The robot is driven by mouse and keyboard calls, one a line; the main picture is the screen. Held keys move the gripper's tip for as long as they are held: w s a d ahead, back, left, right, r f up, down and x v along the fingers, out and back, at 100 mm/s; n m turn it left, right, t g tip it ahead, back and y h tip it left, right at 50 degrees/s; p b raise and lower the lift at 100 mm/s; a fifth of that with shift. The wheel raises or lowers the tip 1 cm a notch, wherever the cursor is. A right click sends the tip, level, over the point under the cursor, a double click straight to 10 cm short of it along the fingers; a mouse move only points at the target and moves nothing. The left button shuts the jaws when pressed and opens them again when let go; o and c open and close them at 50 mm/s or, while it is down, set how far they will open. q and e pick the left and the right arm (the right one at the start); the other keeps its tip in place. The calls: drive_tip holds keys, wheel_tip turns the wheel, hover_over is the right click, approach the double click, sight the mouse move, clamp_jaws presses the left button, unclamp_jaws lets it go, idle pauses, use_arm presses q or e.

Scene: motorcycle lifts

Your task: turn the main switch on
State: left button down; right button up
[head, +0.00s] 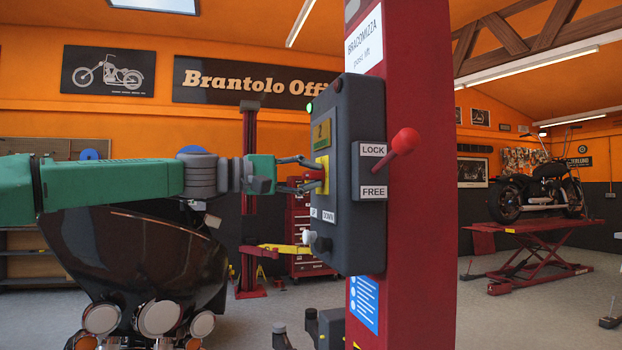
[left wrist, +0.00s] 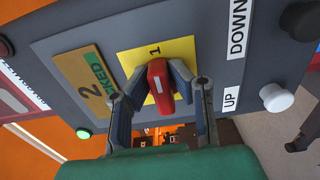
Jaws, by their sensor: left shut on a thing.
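The main switch (left wrist: 160,88) is a red knob with a white mark on a yellow plate (left wrist: 128,60), which bears a "1". The plate also shows in the head view (head: 324,167), on the face of the dark grey control box (head: 352,225). My left gripper (left wrist: 161,78) has one finger on each side of the red knob and is shut on it. In the head view, my left gripper (head: 312,176) reaches the box from the left, and its fingers hide most of the knob. My right gripper is not in view.
The box is fixed to a red lift post (head: 420,250). A red-knobbed lever (head: 404,141) sticks out beside the LOCK and FREE labels. A green lamp (left wrist: 83,133) is on the box. A white button (left wrist: 276,97) and a black one (left wrist: 301,20) are close to the gripper.

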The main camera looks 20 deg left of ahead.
use_arm(q)
drive_tip(key=shift+f, duration=0.25)
drive_tip(key=c, duration=1.5)
unclamp_jaws()
drive_tip(key=shift+w, duration=0.1)
drive_tip(key=shift+r, duration=0.1)
drive_tip(key=shift+s+a, duration=0.25)
drive_tip(key=v, duration=1.1)
drive_tip(key=shift+a, duration=0.2)
drive_tip(key=shift+d, duration=0.15)
drive_tip(key=shift+f, duration=0.25)
